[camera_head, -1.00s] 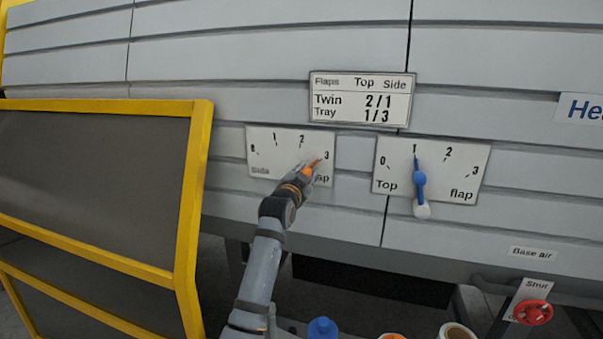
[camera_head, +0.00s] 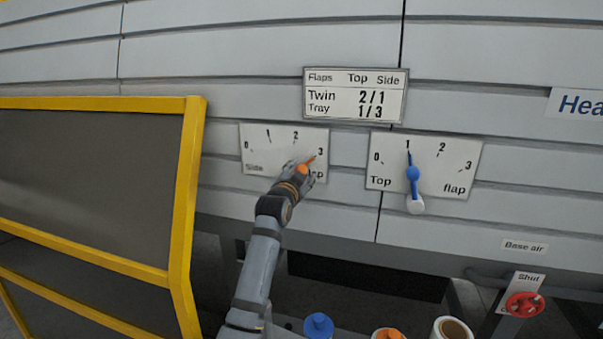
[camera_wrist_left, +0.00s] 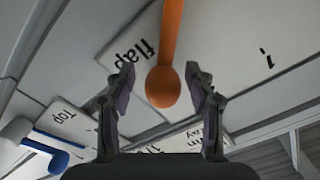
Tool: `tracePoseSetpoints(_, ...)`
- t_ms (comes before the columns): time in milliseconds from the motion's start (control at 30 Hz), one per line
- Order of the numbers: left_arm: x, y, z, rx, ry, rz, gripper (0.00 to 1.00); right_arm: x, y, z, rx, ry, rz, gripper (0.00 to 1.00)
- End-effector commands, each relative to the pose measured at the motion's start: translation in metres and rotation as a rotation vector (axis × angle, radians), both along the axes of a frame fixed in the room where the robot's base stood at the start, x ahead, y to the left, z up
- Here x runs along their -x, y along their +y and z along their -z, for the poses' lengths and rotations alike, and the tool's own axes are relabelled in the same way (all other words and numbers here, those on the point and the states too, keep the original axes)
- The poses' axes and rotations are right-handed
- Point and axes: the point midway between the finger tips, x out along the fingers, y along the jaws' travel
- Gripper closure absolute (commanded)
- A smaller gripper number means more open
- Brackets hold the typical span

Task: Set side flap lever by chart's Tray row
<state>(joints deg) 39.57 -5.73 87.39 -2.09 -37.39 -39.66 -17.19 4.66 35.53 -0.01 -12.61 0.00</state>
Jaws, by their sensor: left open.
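The chart (camera_head: 356,95) reads Tray 1/3 under Top and Side. The Side flap plate (camera_head: 259,151) has marks 0 to 3, and its orange lever (camera_head: 312,159) points at or very near 3. My left gripper (camera_head: 301,174) is at this lever and covers part of the plate's label. In the left wrist view the gripper (camera_wrist_left: 163,78) is open, with one finger on each side of the lever's round orange knob (camera_wrist_left: 163,88), and gaps show on both sides. The blue Top flap lever (camera_head: 413,173) points at 1. My right gripper is out of view.
A yellow-framed dark guard (camera_head: 188,200) stands to the left of my arm. Below right are a red valve wheel (camera_head: 525,305) and a Base air label (camera_head: 525,247). Blue, orange and white round items (camera_head: 318,326) show along the bottom edge.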

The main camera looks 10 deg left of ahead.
Motion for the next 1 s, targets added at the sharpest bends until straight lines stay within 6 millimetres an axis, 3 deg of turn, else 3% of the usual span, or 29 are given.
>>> tracePoseSetpoints(233, 0.014, 0.0, 0.0, 0.001, -0.002, 0.0, 0.46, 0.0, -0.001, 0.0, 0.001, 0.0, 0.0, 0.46)
tracePoseSetpoints(500, 0.078, 0.003, 0.0, 0.003, 0.0, 0.0, 0.46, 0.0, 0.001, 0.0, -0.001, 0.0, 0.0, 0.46)
tracePoseSetpoints(700, 0.111, 0.004, 0.0, 0.002, 0.001, 0.001, 0.46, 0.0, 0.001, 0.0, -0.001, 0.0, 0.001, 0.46)
tracePoseSetpoints(1000, 0.12, 0.005, -0.001, 0.0, 0.0, 0.0, 0.46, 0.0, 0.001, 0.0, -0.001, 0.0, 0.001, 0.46)
